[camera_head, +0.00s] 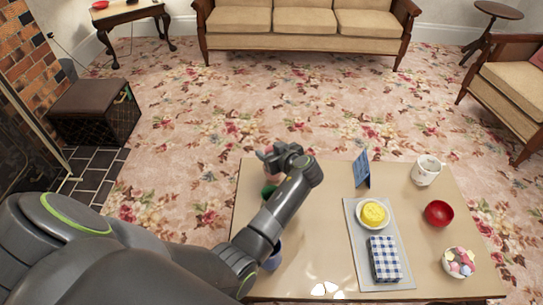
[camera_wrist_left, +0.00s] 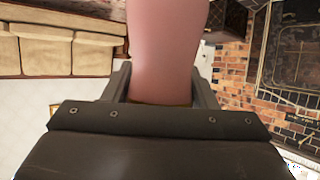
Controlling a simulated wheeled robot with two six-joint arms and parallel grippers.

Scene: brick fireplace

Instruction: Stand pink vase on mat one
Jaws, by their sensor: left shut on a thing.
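My left gripper (camera_head: 273,162) is shut on the pink vase, which fills the upper middle of the left wrist view (camera_wrist_left: 167,45). In the head view only a small pink part of the vase (camera_head: 261,155) shows beside the gripper, over the table's far left part. My arm and gripper hide the rest, and I cannot tell whether its base touches anything. I cannot make out which thing is mat one. A flat grey mat (camera_head: 356,268) lies mid-table. My right gripper is not in view.
On the beige table (camera_head: 315,215), the grey mat bears a yellow item on a plate (camera_head: 373,214) and a checkered box (camera_head: 385,258). A blue card (camera_head: 362,170), white mug (camera_head: 426,171), red bowl (camera_head: 438,213) and candy bowl (camera_head: 459,262) stand around. Green (camera_head: 268,190) and blue (camera_head: 273,258) things are partly hidden.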

